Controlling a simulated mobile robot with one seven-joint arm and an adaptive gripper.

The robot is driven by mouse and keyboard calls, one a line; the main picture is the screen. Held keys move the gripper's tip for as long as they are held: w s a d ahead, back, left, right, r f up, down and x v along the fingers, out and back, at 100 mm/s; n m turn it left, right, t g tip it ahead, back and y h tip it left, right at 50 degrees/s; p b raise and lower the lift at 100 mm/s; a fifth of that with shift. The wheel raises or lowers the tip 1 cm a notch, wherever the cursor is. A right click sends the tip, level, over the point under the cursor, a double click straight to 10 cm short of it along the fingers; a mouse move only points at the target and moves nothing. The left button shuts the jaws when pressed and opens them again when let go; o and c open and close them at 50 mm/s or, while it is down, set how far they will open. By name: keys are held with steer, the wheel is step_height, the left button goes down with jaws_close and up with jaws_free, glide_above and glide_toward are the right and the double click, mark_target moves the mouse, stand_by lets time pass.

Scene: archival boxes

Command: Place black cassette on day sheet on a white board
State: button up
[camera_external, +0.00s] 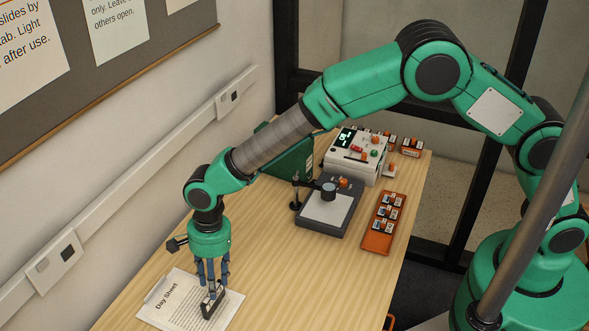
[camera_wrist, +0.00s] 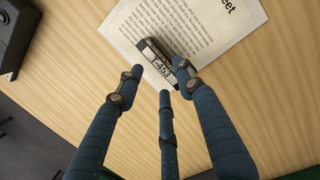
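The black cassette (camera_external: 207,307) stands on the printed day sheet (camera_external: 165,309), towards the sheet's right side. In the wrist view the cassette (camera_wrist: 151,48) shows a white label reading T-453, over the sheet's lower text. My gripper (camera_external: 213,283) points down just above the cassette. In the wrist view its three dark blue fingers (camera_wrist: 160,82) are spread. The right fingertip overlaps the cassette, while the left fingertip shows a small gap from it. The fingertips partly hide the cassette; contact is hard to tell.
A grey stand with a white plate (camera_external: 326,208) sits farther back on the table. An orange tray (camera_external: 376,242) of several small cassettes is right of it. A white device (camera_external: 355,155) stands behind. The wall is along the left; bare table lies right of the sheet.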

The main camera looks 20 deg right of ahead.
mark_target(218, 287)
steer(key=shift+w+d+r+p, duration=0.15)
steer(key=shift+r+p, duration=0.1)
steer(key=shift+r, duration=1.1)
steer(key=shift+w+d+r+p, duration=0.15)
steer(key=shift+r+p, duration=0.05)
steer(key=shift+r, duration=1.15)
steer(key=w+d+r+n+t+y, duration=0.1)
steer(key=w+d+r+n, duration=0.1)
steer(key=w+d+r, duration=1.25)
steer(key=w+d+r+n+t, duration=0.1)
steer(key=d+r, duration=0.5)
steer(key=d, duration=0.6)
steer(key=w+d+r+n+t, duration=0.15)
steer(key=d+r, duration=0.45)
steer(key=d, duration=0.6)
steer(key=s+d+r+n+t, duration=0.1)
steer(key=s+d+r, duration=0.15)
steer(key=d, duration=0.75)
steer(key=s+d+r+n+t, duration=0.1)
steer(key=s+d+r, duration=0.15)
steer(key=d, duration=0.75)
steer(key=s+d+f+n+t+h, duration=0.1)
steer(key=s+d+n+h, duration=0.1)
steer(key=s+d, duration=1.1)
steer(key=d, duration=0.4)
steer(key=shift+s, duration=0.15)
